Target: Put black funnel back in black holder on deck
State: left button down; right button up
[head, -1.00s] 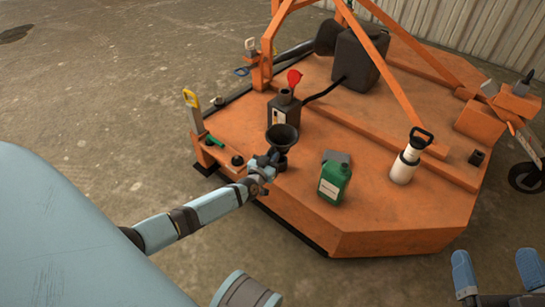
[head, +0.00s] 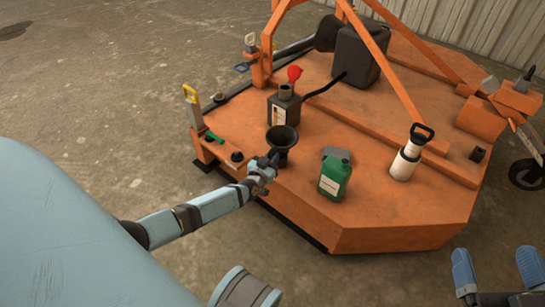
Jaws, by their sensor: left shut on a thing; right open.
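The black funnel (head: 282,137) is upright with its wide mouth up, near the front left edge of the orange deck (head: 400,215). My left gripper (head: 270,162) is shut on the funnel at its lower left side. A dark round piece (head: 281,161) shows directly under the funnel and looks like the black holder. My gripper partly hides it, and I cannot tell whether the funnel is seated in it or just above it. My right gripper (head: 497,275) is open and empty at the bottom right, away from the deck.

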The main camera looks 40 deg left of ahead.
pick_arm(q)
jog(key=shift+f, duration=0.8)
pick_arm(e)
jog(key=shift+a+r, duration=0.1)
pick_arm(q)
jog(key=shift+f, duration=0.55)
jog(key=c, duration=1.1)
grip_release()
jog(key=shift+s, duration=0.25)
jog(key=s+p, duration=0.2)
jog(key=s, duration=0.2)
jog(key=s+d+p, duration=0.1)
jog(key=s+p, duration=0.1)
jog(key=s, duration=0.2)
jog(key=s+p, duration=0.2)
jog(key=s, duration=0.3)
jog(key=shift+s+d+r, duration=0.1)
jog(key=shift+d, duration=0.2)
pick_arm(e)
jog(key=s+a+m+g, duration=0.1)
jog(key=m, duration=0.1)
jog(key=s+f+m+g+h, duration=0.1)
jog(key=m, duration=0.1)
jog(key=shift+s+a, duration=0.35)
